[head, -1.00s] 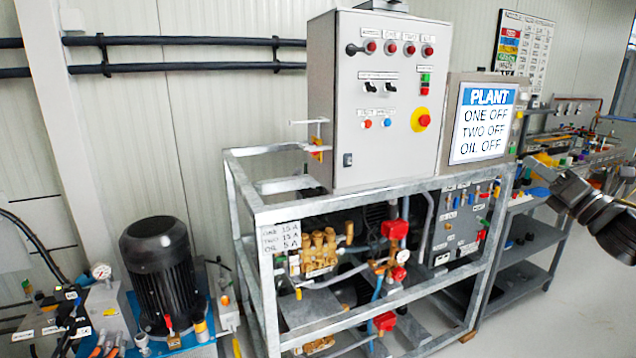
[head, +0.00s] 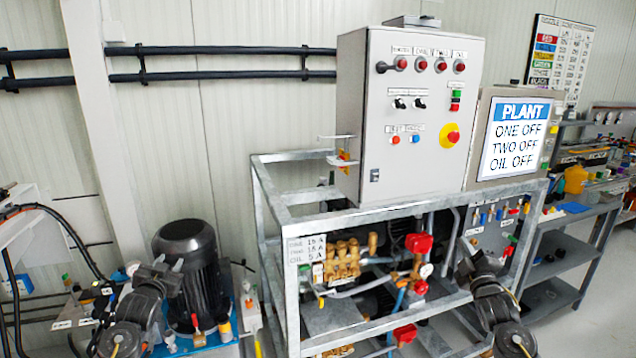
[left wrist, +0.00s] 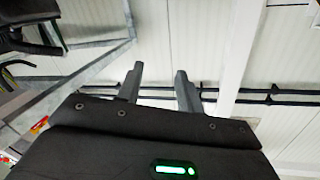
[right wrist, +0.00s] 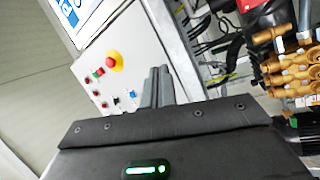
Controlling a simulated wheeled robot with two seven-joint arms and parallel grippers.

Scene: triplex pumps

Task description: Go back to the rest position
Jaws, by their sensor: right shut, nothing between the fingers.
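My left gripper (head: 168,262) is at the lower left of the head view, in front of the black motor (head: 188,250). In the left wrist view its two fingers (left wrist: 160,70) stand apart with nothing between them. My right gripper (head: 473,250) is at the lower right of the head view, in front of the pump frame's right part. In the right wrist view its fingers (right wrist: 159,72) are together and hold nothing. The control cabinet (head: 400,160) shows behind and above the grippers.
The galvanised frame (head: 275,215) carries the cabinet, with brass pumps (head: 343,262) and red fittings inside. The plant sign (head: 516,138) reads ONE OFF, TWO OFF, OIL OFF. A grey shelf bench (head: 562,258) stands at the right. Black pipes (head: 210,77) run along the wall.

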